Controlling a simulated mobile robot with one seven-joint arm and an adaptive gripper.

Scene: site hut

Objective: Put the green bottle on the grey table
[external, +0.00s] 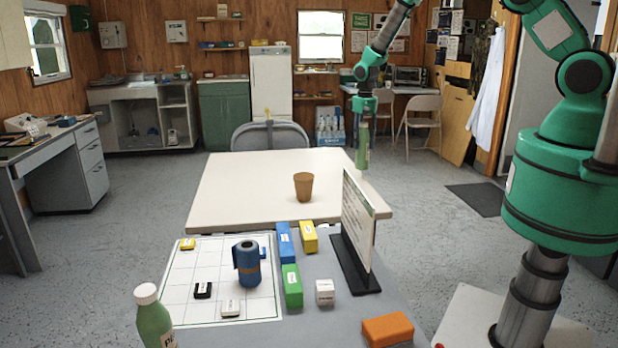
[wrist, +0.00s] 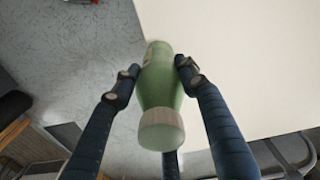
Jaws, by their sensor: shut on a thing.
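My gripper (external: 363,122) is shut on a green bottle (external: 363,150), which hangs roughly upright by the right edge of the cream table (external: 240,180). In the wrist view the bottle (wrist: 160,85) is between the fingers of my gripper (wrist: 157,72), its white cap towards the camera. I cannot tell whether its base touches the cream table. The grey table (external: 215,338) is nearer the external camera. A second green bottle (external: 155,325) with a white cap stands at its front left, its lower part cut off.
A brown cup (external: 303,187) stands on the cream table. The grey table carries a gridded sheet (external: 180,285), a blue mug (external: 247,265), several coloured blocks, an orange block (external: 387,329) and an upright board (external: 358,220) on its right side. A chair (external: 270,137) stands behind.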

